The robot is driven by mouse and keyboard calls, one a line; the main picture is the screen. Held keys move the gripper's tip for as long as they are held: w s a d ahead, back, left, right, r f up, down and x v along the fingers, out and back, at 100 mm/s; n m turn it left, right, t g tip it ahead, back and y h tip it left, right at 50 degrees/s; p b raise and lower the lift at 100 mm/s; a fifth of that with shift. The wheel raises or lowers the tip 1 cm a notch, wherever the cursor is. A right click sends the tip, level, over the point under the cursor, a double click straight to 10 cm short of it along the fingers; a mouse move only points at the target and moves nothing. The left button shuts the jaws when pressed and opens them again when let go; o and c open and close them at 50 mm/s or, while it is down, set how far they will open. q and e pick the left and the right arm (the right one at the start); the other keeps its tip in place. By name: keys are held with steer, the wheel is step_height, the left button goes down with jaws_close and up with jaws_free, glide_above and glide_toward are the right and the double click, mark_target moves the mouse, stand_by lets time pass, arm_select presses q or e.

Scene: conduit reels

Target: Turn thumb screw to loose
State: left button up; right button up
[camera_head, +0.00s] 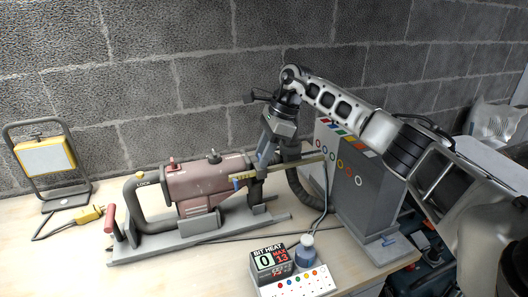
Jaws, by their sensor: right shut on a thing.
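A dull red power tool (205,180) with a grey loop handle lies in a grey cradle (160,249) on the bench. A thin brass-coloured rod (300,164) runs along its front end towards the grey cabinet. My right gripper (261,170) comes down from above at the tool's front end, next to the rod. It is shut on a small part there, which looks to be the thumb screw; the fingers hide most of it. Whether the screw is tight or loose does not show. My left gripper is not in view.
A grey cabinet (362,212) with coloured rings stands right of the tool, with a dark hose beside it. A "BIT HEAT" display (270,257) and a white button panel (298,284) stand in front. A work lamp (45,157) stands left. The front left bench is clear.

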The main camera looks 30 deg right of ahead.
steer(key=shift+w+r+n, duration=0.1)
steer(key=shift+n, duration=0.5)
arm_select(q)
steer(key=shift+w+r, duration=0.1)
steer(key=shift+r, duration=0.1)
arm_select(e)
steer(key=shift+g, duration=0.3)
steer(key=o, duration=1)
steer(key=shift+d+r, duration=0.15)
steer(key=shift+r, duration=0.05)
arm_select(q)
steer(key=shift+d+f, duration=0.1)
arm_select(e)
steer(key=v, duration=1.5)
steer(key=shift+d+r, duration=0.15)
steer(key=shift+r, duration=0.05)
